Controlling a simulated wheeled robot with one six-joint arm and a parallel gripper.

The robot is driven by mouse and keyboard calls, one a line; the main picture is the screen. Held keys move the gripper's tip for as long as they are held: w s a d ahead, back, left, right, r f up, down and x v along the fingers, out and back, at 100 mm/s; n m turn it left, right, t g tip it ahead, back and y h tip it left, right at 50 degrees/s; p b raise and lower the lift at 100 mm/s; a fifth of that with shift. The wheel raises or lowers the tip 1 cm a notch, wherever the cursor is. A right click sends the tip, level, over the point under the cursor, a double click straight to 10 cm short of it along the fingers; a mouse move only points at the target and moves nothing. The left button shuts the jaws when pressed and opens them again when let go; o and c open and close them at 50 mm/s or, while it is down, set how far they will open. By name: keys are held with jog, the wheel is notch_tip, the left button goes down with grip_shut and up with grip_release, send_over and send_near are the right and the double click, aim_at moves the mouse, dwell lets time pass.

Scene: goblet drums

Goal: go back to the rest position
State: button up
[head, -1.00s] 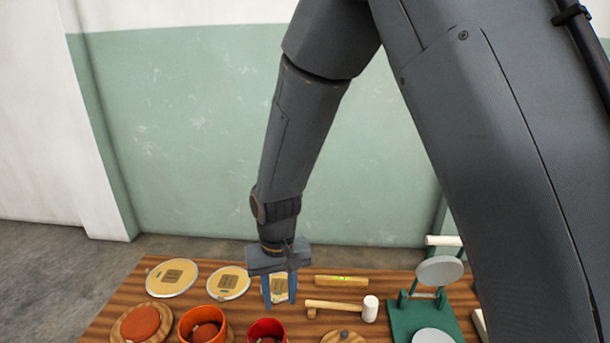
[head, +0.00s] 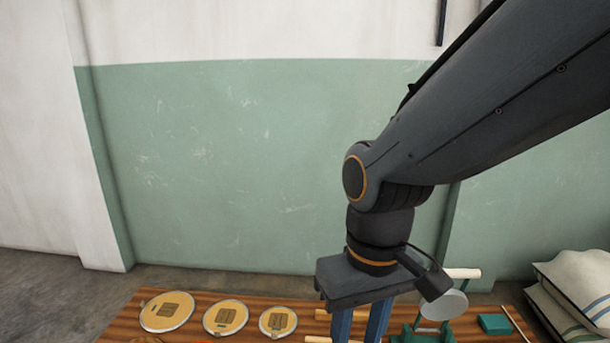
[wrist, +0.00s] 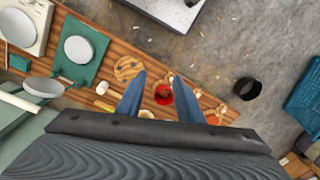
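My gripper (head: 358,328) hangs fingers-down over the wooden table in the head view, with its fingertips cut off by the lower edge. In the wrist view my gripper (wrist: 159,76) has its two blue fingers spread apart, with nothing held between them. A red cup (wrist: 163,94) shows through the gap, well below the fingers. A round wooden piece (wrist: 127,67) lies on the table beside it in that view.
Three round tan discs (head: 225,317) lie on the table (head: 118,328), left of my gripper. A green stand with a pale disc (head: 443,305) is to its right, with striped sacks (head: 575,290) beyond. A black cylinder (wrist: 247,88) and blue crate (wrist: 303,95) stand on the floor.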

jog(key=s+d+r+m+p, duration=0.1)
jog(key=d+r+m+p, duration=0.3)
jog(key=d+r+p, duration=0.8)
notch_tip(320, 180, up, 2)
jog(key=p, duration=1)
jog(key=shift+r+h, duration=0.2)
jog(key=shift+h, duration=0.1)
